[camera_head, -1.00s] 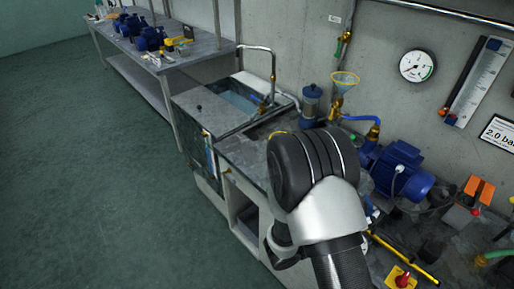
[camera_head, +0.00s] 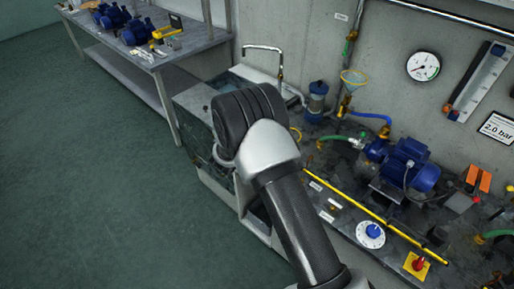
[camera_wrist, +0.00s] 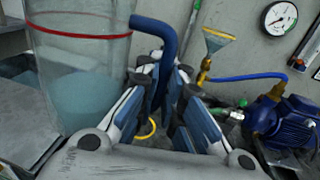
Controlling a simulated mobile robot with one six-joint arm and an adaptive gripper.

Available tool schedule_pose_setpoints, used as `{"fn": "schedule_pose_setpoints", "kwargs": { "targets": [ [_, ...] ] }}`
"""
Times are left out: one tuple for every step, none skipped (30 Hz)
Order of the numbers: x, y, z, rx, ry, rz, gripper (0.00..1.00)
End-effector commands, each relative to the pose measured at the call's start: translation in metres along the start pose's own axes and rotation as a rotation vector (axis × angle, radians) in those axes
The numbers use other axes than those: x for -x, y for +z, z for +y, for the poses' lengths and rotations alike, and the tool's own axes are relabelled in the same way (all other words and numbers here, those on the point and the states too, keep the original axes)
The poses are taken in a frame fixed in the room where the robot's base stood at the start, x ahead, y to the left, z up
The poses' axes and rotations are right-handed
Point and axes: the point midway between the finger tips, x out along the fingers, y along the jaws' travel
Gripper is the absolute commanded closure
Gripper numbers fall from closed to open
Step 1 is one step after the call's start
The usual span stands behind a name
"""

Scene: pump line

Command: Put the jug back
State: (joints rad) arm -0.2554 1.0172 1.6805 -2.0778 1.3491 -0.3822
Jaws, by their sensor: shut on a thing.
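The jug (camera_wrist: 85,75) is a clear cylinder with a red ring near its top and a blue handle (camera_wrist: 160,30). It fills the left of the wrist view. The lower part looks bluish, but I cannot tell for sure whether that is liquid inside. My gripper (camera_wrist: 163,88) is shut on the blue handle, with the jug beside the fingers and roughly upright. In the head view my wrist hides the gripper and most or all of the jug.
A sink with a tall tap (camera_head: 281,62) lies behind my wrist. A yellow-rimmed funnel (camera_head: 354,77), a blue canister (camera_head: 316,98) and a blue pump (camera_head: 408,165) stand along the wall. A yellow rail (camera_head: 375,216) and blue dial (camera_head: 371,235) line the bench front. A side table (camera_head: 190,42) stands back left.

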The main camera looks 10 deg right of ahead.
Motion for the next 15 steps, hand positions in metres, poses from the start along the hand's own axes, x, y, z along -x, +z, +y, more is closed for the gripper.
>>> {"fn": "schedule_pose_setpoints", "kwargs": {
  "targets": [
    [-0.001,-0.011,0.000,0.003,0.001,0.003,1.00],
    [-0.001,-0.018,0.000,0.004,0.001,0.003,1.00],
    [-0.001,-0.028,0.000,0.004,0.001,0.004,1.00],
    [0.000,-0.037,0.000,0.005,0.001,0.004,1.00],
    [0.000,-0.046,0.000,0.006,0.001,0.004,1.00],
    [0.000,-0.057,0.000,0.005,0.001,0.003,1.00],
    [0.000,-0.065,0.000,0.004,0.001,0.003,1.00],
    [0.000,-0.074,0.000,0.004,0.001,0.004,1.00],
    [0.000,-0.084,0.000,0.003,0.001,0.003,1.00],
    [0.000,-0.092,-0.001,0.004,0.001,0.003,1.00],
    [0.000,-0.100,0.000,0.003,0.001,0.003,1.00],
    [0.000,-0.111,0.000,0.003,0.001,0.003,1.00],
    [0.001,-0.117,0.000,0.002,0.001,0.002,1.00],
    [0.001,-0.124,-0.001,0.002,0.001,0.002,1.00],
    [0.001,-0.132,0.000,0.001,0.001,0.001,1.00]
  ]
}}
